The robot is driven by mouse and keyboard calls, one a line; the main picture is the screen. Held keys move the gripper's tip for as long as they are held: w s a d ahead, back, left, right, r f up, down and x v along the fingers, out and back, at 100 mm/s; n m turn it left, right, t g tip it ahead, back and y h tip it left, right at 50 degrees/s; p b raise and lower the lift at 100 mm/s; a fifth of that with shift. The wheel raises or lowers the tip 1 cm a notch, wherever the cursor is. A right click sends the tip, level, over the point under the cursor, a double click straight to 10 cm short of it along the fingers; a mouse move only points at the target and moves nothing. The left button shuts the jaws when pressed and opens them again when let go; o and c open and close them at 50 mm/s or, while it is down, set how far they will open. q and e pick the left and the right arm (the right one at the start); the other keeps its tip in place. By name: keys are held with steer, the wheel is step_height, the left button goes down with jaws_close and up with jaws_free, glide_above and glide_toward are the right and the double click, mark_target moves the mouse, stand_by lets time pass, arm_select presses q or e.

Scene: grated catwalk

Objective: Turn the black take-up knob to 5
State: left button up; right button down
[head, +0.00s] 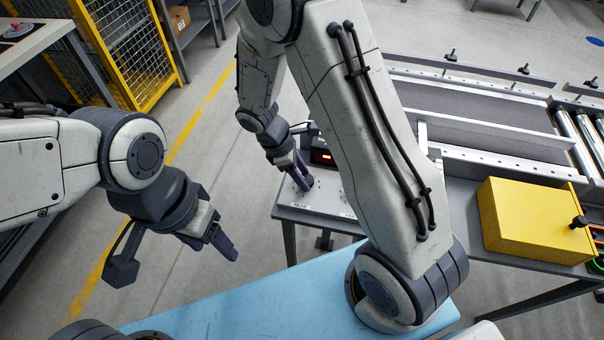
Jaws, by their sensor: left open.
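My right gripper (300,178) reaches down to a light panel on the near left corner of the conveyor table. Its dark fingers are at a small dark shape (308,181) on the panel, which may be the take-up knob. The fingers cover most of it, so I cannot read its setting or tell whether they are closed on it. A small red-lit display (322,157) sits just behind the fingers. My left gripper (222,241) is open and empty, hanging over the floor left of the panel.
A conveyor (470,105) with a grey belt and side rails runs to the right, with metal rollers (575,135) at its end. A yellow box (530,218) with a black knob stands on the table. A yellow cage (125,45) stands at the back left.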

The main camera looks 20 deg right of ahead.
steer(key=shift+w+d+r+m+g+p, duration=0.1)
steer(key=shift+m+g+p, duration=0.15)
steer(key=shift+m+p, duration=0.3)
steer(key=shift+w+r+m+g+p, duration=0.1)
steer(key=shift+m+g+p, duration=0.15)
steer(key=shift+m+p, duration=0.3)
steer(key=shift+w+f+m+g+y+p, duration=0.15)
steer(key=shift+m+y+p, duration=0.25)
steer(key=shift+m, duration=0.5)
steer(key=shift+s+m+g+y+p, duration=0.1)
steer(key=shift+m+g+y+p, duration=0.2)
steer(key=shift+m, duration=0.6)
steer(key=shift+c, duration=1.6)
jaws_free()
